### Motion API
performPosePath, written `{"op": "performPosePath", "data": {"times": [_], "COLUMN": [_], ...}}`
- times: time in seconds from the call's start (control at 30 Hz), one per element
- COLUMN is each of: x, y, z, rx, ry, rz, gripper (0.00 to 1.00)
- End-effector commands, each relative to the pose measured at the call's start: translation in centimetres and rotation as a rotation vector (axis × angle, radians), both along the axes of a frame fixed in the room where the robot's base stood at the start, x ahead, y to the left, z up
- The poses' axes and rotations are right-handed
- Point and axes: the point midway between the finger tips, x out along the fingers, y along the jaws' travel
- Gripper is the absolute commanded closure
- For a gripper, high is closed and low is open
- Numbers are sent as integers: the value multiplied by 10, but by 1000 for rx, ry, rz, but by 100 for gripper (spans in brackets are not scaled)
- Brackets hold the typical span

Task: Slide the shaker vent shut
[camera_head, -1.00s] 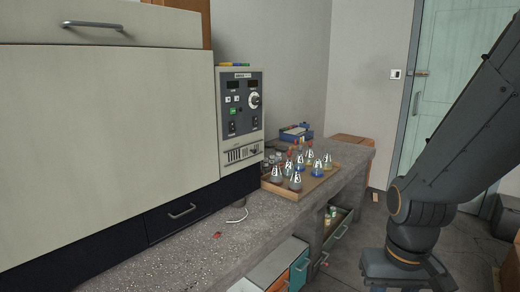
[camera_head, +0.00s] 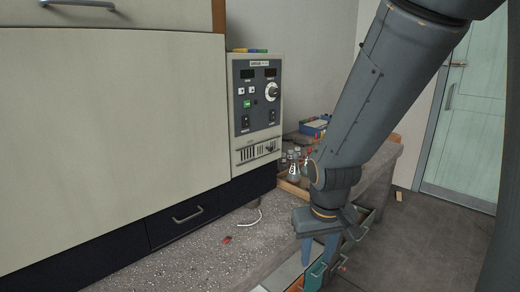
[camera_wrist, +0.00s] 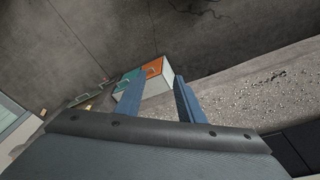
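The shaker is a large cream cabinet (camera_head: 110,140) with a grey control panel (camera_head: 257,98) on its right side. The slotted vent (camera_head: 258,151) sits low on that panel, below the switches. Its slots look dark at the left and paler at the right; I cannot tell exactly how far it is open. My gripper (camera_head: 319,262) hangs fingers-down in front of the bench edge, to the right of and below the vent. The vent is not in the wrist view.
Flasks (camera_head: 292,162) stand in a wooden tray (camera_head: 291,187) behind my arm, partly hidden. A white cable (camera_head: 249,219) and a small red object (camera_head: 227,240) lie on the concrete bench (camera_head: 190,262). Coloured drawers, one orange (camera_wrist: 153,67), stick out below the bench edge.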

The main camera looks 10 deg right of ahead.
Motion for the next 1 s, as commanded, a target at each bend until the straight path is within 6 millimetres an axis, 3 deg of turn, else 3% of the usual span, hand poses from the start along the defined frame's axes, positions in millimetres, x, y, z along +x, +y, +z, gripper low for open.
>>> {"op": "performPosePath", "data": {"times": [0.2, 0.3, 0.4, 0.5, 0.67, 1.0], "x": [167, 235, 289, 328, 353, 352], "y": [-44, -52, -53, -48, -37, -24], "z": [19, 35, 53, 69, 89, 105], "rx": [-41, -21, 32, 116, 280, 476], "ry": [-418, -618, -805, -976, -1183, -1338], "rz": [75, 140, 217, 302, 427, 548], "gripper": [65, 65, 65, 65, 65, 65]}}
